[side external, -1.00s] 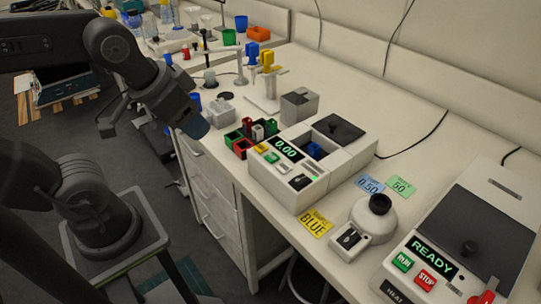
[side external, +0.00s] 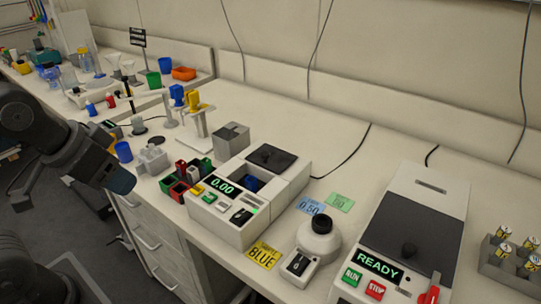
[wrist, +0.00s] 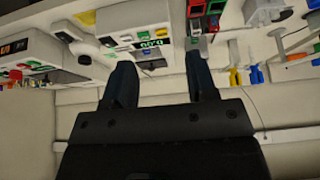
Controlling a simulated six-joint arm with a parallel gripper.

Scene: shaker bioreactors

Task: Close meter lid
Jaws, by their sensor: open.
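The white meter (side external: 224,226) has a green 0.00 display and stands near the front edge of the bench. Its dark lid (side external: 272,157) is at the back of its top, clear of the front opening. A blue piece (side external: 251,184) shows in that opening. My gripper (side external: 122,182) is left of the meter, apart from it and out beyond the bench edge. In the wrist view its two dark fingers (wrist: 160,60) are spread with nothing held between them. The meter's display (wrist: 151,44) shows upside down past the fingertips.
A rack of red, green and dark cuvettes (side external: 187,178) stands left of the meter. A white round device with a black top (side external: 320,232) and a READY heater (side external: 410,235) stand to its right. A grey block (side external: 231,138) is behind.

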